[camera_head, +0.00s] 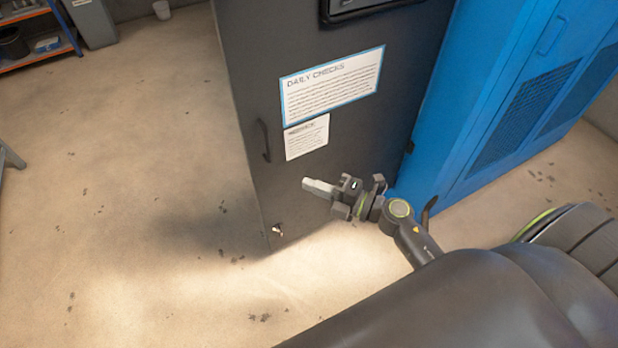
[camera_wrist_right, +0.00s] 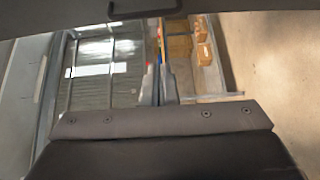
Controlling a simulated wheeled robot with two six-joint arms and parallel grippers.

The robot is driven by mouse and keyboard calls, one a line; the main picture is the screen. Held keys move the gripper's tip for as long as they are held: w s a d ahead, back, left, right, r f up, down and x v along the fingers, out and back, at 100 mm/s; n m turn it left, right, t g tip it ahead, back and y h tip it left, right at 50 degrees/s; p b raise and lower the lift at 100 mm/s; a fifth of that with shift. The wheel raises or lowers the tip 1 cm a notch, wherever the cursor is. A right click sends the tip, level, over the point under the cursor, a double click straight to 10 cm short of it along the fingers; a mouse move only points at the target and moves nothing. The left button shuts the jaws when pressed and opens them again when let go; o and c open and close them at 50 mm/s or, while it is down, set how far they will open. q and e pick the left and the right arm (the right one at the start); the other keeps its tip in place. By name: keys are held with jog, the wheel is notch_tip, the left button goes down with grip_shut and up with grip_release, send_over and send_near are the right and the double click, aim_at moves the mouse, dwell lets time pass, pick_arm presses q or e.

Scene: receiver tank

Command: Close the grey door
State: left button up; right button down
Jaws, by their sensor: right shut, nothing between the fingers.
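The grey door (camera_head: 345,135) is a tall dark panel in the middle of the head view. It carries a "Daily checks" sheet, a smaller notice (camera_head: 307,137), a dark bar handle (camera_head: 265,141) near its left edge and a small key or latch (camera_head: 277,229) low down. My right gripper (camera_head: 307,184) is shut and empty, in front of the door's lower part, fingers pointing left. Whether it touches the door is unclear. In the right wrist view, the shut fingers (camera_wrist_right: 160,82) show at the middle, and a dark handle (camera_wrist_right: 145,11) at the top. My left gripper is out of view.
A blue cabinet (camera_head: 480,120) with mesh panels stands right of the door. Open floor (camera_head: 120,180) lies to the left. An orange shelf (camera_head: 40,55) and a grey bin (camera_head: 90,20) are at the back left. The wrist view shows shelved boxes (camera_wrist_right: 200,40).

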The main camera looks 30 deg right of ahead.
jog(key=w+a, duration=0.4)
jog(key=w, duration=0.6)
jog(key=shift+w, duration=0.25)
jog(key=shift+a+f, duration=0.1)
